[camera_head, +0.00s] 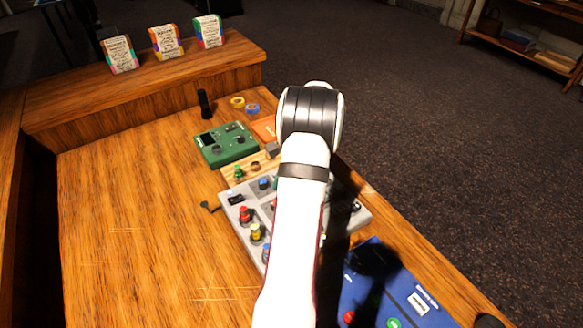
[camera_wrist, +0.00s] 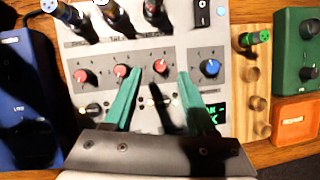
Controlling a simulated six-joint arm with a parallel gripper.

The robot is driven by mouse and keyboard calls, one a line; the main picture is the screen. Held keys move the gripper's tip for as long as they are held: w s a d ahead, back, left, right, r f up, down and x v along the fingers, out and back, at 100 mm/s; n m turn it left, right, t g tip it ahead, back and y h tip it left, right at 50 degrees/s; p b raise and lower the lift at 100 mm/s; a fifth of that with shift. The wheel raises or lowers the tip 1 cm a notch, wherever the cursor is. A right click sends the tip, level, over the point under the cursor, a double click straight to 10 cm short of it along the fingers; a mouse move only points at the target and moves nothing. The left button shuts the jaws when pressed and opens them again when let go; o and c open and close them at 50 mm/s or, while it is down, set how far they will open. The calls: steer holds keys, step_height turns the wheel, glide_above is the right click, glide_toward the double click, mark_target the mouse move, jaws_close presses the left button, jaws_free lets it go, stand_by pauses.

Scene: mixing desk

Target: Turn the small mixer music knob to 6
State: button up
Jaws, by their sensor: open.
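The light grey mixer (camera_wrist: 185,45) fills the middle of the wrist view. Across it runs a row with three red knobs, at left (camera_wrist: 82,76), centre (camera_wrist: 121,71) and right (camera_wrist: 163,74), and one blue knob (camera_wrist: 210,67). The labels and dial numbers are too small to read, so I cannot tell which is the music knob. My gripper (camera_wrist: 160,72) is open, its green fingers appearing on either side of the right red knob; contact cannot be told. In the head view my arm hides the gripper and part of the mixer (camera_head: 231,211).
A blue box (camera_head: 385,285) sits near the desk edge. The desk's left side (camera_head: 130,220) is clear.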

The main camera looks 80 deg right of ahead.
steer(key=v, duration=1.1)
steer(key=shift+r, duration=0.3)
steer(key=w+a+r+n+g, duration=0.1)
steer(key=w+a+r+n, duration=0.25)
steer(key=w+a, duration=0.5)
steer(key=w+a+r+n+g, duration=0.1)
steer(key=w+a+r+n, duration=0.1)
steer(key=w+a+n, duration=0.5)
steer(key=w+a+r+n+g, duration=0.1)
steer(key=a+n, duration=0.4)
steer(key=a, duration=1.4)
steer(key=s+a+f+n+g, duration=0.1)
steer(key=s+a+f+n, duration=0.3)
steer(key=s+a+n, duration=0.4)
steer(key=s+a, duration=0.2)
steer(key=a, duration=0.3)
steer(key=shift+s, duration=0.2)
